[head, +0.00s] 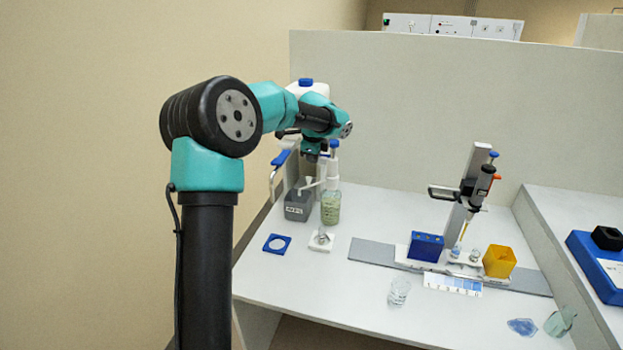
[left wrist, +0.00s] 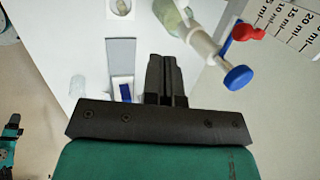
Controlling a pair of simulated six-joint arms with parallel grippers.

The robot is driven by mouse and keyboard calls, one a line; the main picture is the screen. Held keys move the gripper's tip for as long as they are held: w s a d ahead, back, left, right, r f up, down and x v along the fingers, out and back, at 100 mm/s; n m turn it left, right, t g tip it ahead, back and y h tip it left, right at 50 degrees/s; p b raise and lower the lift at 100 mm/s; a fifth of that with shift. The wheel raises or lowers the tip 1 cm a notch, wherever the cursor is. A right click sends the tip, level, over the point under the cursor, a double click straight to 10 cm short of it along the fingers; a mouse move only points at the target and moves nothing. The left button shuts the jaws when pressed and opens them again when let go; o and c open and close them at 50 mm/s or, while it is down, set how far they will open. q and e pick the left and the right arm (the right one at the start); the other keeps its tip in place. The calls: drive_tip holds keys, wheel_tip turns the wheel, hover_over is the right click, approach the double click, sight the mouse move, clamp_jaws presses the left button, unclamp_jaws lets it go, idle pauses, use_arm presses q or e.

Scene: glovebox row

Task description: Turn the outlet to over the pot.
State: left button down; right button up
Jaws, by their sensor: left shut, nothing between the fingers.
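The dispenser (head: 332,172), white with a blue top, stands upright on a bottle (head: 330,208) with pale green contents. Its thin white outlet (head: 308,185) appears to point left, over the grey box. A small white pot (head: 321,239) stands on the table in front of the bottle. My left gripper (head: 314,157) is close to the dispenser's top, shut and empty; I cannot tell whether it touches. In the left wrist view its fingers (left wrist: 165,78) are together, apart from the dispenser's blue knob (left wrist: 238,77). My right gripper is not in view.
A grey labelled box (head: 298,206) stands left of the bottle, near a blue square holder (head: 277,243). A clear beaker (head: 399,291) stands at the front. A pipette stand (head: 464,195), blue box (head: 426,246) and yellow box (head: 499,261) are at right.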

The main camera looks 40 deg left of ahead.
use_arm(q)
drive_tip(key=m, duration=0.3)
drive_tip(key=d+f+m, duration=0.1)
drive_tip(key=m, duration=0.3)
drive_tip(key=d+f+m, duration=0.1)
drive_tip(key=m, duration=0.3)
drive_tip(key=shift+w+d+g+y, duration=0.2)
drive_tip(key=shift+d+g+y, duration=0.1)
drive_tip(key=shift+y, duration=0.1)
drive_tip(key=shift+a, duration=0.1)
drive_tip(key=w+a+f, duration=0.4)
drive_tip(key=a+f, duration=0.2)
drive_tip(key=f, duration=0.3)
drive_tip(key=shift+a+f, duration=0.15)
drive_tip(key=shift+f, duration=0.15)
